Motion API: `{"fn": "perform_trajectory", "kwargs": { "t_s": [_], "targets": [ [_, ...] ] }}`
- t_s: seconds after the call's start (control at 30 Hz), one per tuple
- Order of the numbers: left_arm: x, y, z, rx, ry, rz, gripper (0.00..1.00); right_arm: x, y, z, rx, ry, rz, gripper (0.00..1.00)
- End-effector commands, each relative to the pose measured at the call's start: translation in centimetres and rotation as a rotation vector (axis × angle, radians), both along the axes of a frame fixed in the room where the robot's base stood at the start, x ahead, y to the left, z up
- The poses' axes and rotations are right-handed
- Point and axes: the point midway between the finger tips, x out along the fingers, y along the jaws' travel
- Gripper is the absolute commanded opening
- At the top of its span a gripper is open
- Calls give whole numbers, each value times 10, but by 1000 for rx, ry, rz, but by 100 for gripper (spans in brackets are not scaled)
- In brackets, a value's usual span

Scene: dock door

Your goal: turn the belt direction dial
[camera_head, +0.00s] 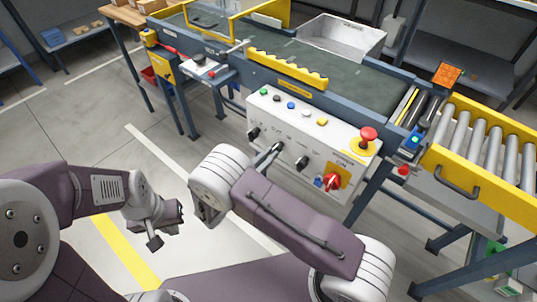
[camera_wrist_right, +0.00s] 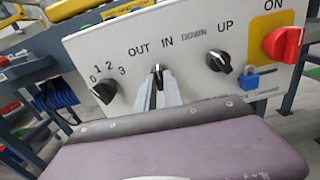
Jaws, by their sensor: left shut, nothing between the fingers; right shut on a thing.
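The white control panel (camera_head: 268,116) carries a row of dials below its buttons. The belt direction dial (camera_wrist_right: 158,70) sits under the labels OUT and IN in the right wrist view. It is mostly hidden by my right gripper (camera_wrist_right: 163,88), which is shut on it. Its visible tip points up, roughly between the two labels. In the head view my right gripper (camera_head: 274,149) reaches the panel's lower middle. My left gripper (camera_head: 167,226) is shut and empty, low over the floor, well left of the panel.
A 0-to-3 dial (camera_wrist_right: 104,91) is to the left, and a DOWN/UP dial (camera_wrist_right: 218,62) to the right. A red switch (camera_wrist_right: 284,45) on a yellow plate has a blue padlock (camera_wrist_right: 250,80) beside it. A red mushroom button (camera_head: 368,134) sticks out at the panel's right end.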

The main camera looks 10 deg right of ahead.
Motion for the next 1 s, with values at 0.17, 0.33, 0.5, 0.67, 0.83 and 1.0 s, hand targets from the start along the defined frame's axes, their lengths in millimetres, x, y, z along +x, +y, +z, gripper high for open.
{"fn": "perform_trajectory", "kwargs": {
  "t_s": [0.17, 0.33, 0.5, 0.67, 0.83, 1.0],
  "targets": [
    [0, 0, 2, 0, 0, 0, 0, 0, -1, -1, 98, -120, -2, 0],
    [0, 0, 2, 0, 0, 0, 0, 0, -1, -1, 177, -222, -1, 0],
    [0, 0, 2, 0, 0, 0, 0, 0, -1, -1, 238, -300, -1, 0],
    [0, 0, 2, 0, 0, 0, 0, 0, -1, -2, 277, -350, -1, 0],
    [0, 0, 2, 0, 0, 0, 0, 0, -1, -2, 300, -380, -1, 0],
    [0, 0, 2, 0, 0, 0, 0, 0, -1, -1, 309, -391, -1, 0]
  ]
}}
